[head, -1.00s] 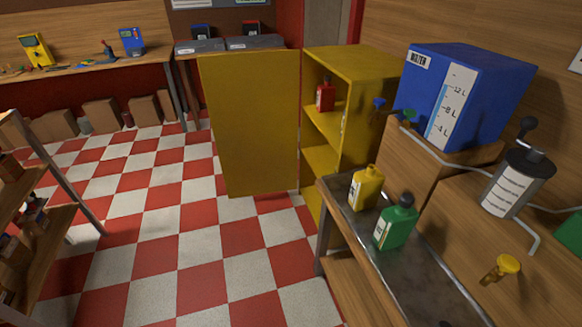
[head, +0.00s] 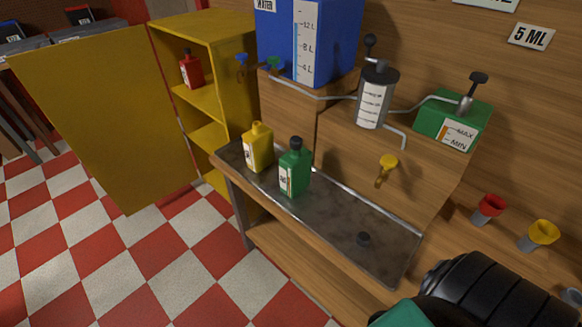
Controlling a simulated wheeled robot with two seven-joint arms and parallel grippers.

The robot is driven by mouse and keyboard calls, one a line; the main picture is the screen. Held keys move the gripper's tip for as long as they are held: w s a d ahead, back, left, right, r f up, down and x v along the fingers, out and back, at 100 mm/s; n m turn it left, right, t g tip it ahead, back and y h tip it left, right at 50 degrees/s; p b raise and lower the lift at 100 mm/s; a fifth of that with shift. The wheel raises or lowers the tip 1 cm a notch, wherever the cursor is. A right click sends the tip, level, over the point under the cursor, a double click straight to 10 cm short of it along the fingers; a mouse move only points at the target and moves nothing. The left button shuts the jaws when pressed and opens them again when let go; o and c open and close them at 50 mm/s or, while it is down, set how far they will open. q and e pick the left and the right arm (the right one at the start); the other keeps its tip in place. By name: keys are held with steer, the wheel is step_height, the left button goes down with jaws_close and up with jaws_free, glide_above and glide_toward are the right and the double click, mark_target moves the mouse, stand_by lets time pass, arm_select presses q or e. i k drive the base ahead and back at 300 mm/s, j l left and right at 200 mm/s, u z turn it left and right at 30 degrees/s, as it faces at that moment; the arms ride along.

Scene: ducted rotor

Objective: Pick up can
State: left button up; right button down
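No single thing stands out as the can; several small bottle-like containers show. A red one (head: 191,70) stands on a shelf in the open yellow cabinet. Neither of my grippers shows fingers in the head view. Nothing is seen touching the containers.
Behind are a blue water tank (head: 340,35), a pump cylinder (head: 375,97) and a green box (head: 440,118). The open cabinet door (head: 100,120) stands out left. A black ribbed form (head: 500,290) fills the lower right.

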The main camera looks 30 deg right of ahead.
mark_target(295, 166)
steer(key=i+j+z, duration=0.1)
steer(key=z, duration=0.25)
steer(key=j+z, duration=0.1)
steer(key=z, duration=0.25)
steer(key=i+j+z, duration=0.1)
steer(key=z, duration=0.3)
